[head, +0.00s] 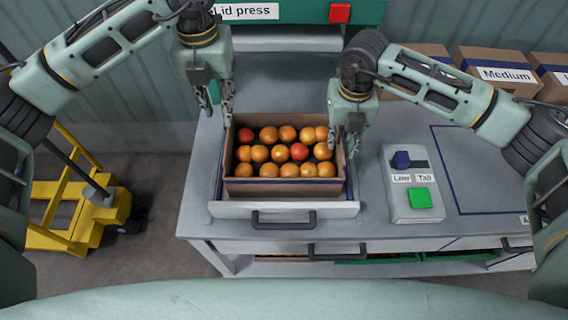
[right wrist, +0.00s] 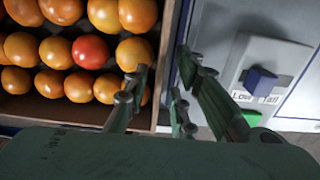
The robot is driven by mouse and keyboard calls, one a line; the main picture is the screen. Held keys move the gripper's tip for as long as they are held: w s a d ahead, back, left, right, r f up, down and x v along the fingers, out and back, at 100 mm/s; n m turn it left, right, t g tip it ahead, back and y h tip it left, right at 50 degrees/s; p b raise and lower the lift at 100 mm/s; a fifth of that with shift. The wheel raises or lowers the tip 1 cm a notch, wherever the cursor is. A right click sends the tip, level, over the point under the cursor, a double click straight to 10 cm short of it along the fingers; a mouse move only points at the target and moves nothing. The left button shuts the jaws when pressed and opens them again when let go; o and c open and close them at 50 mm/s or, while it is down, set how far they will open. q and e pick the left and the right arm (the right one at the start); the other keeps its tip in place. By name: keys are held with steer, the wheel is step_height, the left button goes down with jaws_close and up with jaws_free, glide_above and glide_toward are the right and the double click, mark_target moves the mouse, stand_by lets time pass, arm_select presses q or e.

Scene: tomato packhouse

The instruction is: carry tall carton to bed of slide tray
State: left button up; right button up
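The cardboard carton (head: 284,187) is open-topped and filled with orange and red tomatoes. It appears to stand upright within the pulled-out slide tray (head: 232,209), behind the tray's white front. My left gripper (head: 218,112) is open above the carton's far left corner, its fingers apart. My right gripper (head: 344,143) is open at the carton's right wall. In the right wrist view the right gripper (right wrist: 162,68) has one finger over the tomatoes and the other outside the carton wall (right wrist: 166,35); contact with the wall cannot be told.
The lid press (head: 290,12) stands behind the tray. A control box (head: 412,208) with a blue switch and green button is to the right. Cartons marked Medium (head: 505,57) stand at the back right. A blue-outlined area (head: 480,170) is clear. A yellow pallet truck (head: 75,205) stands left.

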step_height(320, 180, up, 12)
steer(key=shift+f, duration=0.2)
stand_by(0.6)
